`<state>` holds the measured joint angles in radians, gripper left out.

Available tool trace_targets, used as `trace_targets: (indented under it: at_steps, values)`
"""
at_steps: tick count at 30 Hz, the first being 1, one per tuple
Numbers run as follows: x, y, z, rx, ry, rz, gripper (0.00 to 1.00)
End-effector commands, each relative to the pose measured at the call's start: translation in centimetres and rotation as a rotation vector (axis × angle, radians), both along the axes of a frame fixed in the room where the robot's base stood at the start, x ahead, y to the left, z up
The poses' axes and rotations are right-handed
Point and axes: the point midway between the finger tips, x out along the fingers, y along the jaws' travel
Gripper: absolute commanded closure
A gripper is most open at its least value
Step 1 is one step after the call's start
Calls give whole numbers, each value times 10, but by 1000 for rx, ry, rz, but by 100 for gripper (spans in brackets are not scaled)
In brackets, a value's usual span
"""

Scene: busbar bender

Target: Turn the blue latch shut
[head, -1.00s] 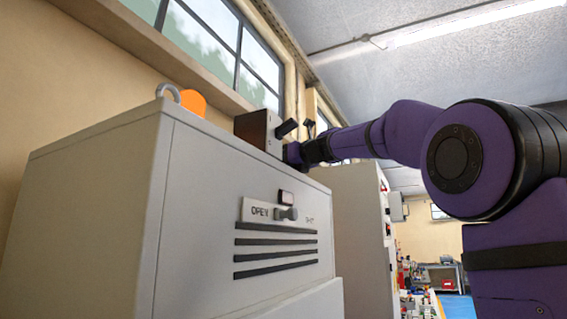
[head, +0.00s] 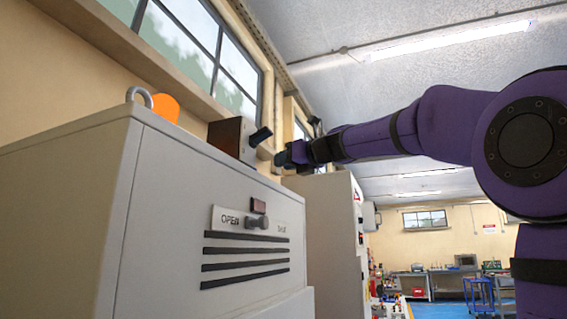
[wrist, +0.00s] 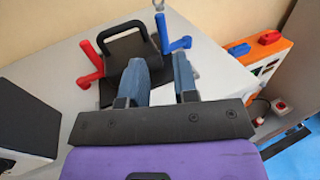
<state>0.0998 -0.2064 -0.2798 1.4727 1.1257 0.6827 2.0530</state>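The blue latch (wrist: 176,42) shows at the top of the wrist view, with an upright bar and a side arm. It stands to the right of a dark plate (wrist: 125,48) with a black loop handle. A red latch (wrist: 93,62) stands on the left of that plate. My gripper (wrist: 166,60) is open, its two grey-blue fingers apart. The fingertips appear just in front of the blue latch; I cannot tell whether they touch it. In the head view my gripper (head: 290,156) is small and dark above the grey cabinet (head: 80,180). The latches are not clear there.
A dark brown box (head: 230,138) stands on the cabinet beside my gripper. A lifting eye (head: 140,96) and an orange piece (head: 165,106) are nearer. In the wrist view, an orange case (wrist: 262,62) is right.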

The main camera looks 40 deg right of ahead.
Motion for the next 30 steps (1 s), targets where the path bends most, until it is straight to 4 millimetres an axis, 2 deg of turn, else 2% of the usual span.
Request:
trace_targets:
  at_steps: [1,3,4,8,24,30]
  values:
    - [0,0,0,0,0,0,79]
    - [0,-1,0,-10,-1,1,96]
    - [0,-1,0,-22,-4,1,100]
    - [1,-7,-2,-133,-24,12,100]
    - [-4,-52,-11,-1057,-299,112,100]
    - [-8,-66,-12,-1344,-421,129,100]
